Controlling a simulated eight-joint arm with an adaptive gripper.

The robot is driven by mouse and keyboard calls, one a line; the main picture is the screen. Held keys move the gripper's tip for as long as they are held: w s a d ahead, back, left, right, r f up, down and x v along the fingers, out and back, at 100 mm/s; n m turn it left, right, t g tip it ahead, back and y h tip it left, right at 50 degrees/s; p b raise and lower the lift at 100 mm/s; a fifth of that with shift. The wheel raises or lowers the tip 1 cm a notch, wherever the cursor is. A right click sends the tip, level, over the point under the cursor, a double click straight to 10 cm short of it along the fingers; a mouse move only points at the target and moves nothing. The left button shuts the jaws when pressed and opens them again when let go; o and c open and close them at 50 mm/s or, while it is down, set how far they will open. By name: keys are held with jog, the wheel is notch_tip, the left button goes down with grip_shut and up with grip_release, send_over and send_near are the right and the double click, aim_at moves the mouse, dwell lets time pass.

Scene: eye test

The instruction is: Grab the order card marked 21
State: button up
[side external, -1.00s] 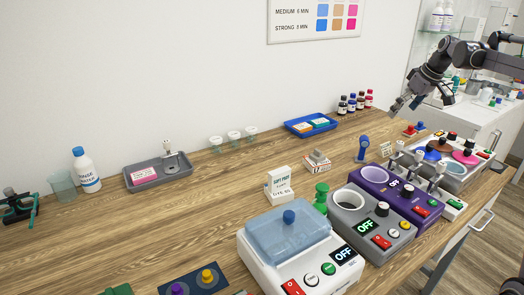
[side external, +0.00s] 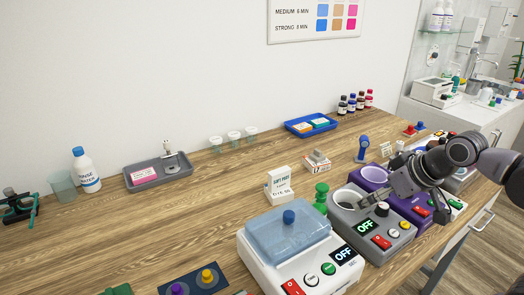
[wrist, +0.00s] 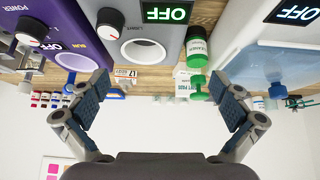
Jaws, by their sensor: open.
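A small pale card-like block (side external: 317,161) stands on the wood table behind the grey heater; its marking is too small to read in the side view. In the wrist view, a small white card (wrist: 125,71) with a dark number shows upside down beyond the grey unit; I cannot tell for sure that it reads 21. Another small pale item (side external: 385,149) stands farther right, also unreadable. My gripper (side external: 367,203) is open and empty, above the grey unit, apart from the cards. In the wrist view its two fingers (wrist: 166,88) are spread wide.
The grey unit (side external: 393,247), purple unit (side external: 377,176) and white lidded unit (side external: 253,266) crowd the front. A white labelled box (side external: 279,185) and a green-topped object (side external: 321,193) stand close by. A grey tray (side external: 134,182) and blue tray (side external: 291,127) lie behind.

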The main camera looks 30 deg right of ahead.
jog(key=shift+s+a+f, duration=0.5)
jog(key=shift+s+f, duration=0.2)
jog(key=shift+f, duration=0.05)
jog(key=c, duration=0.4)
jog(key=shift+o, duration=0.2)
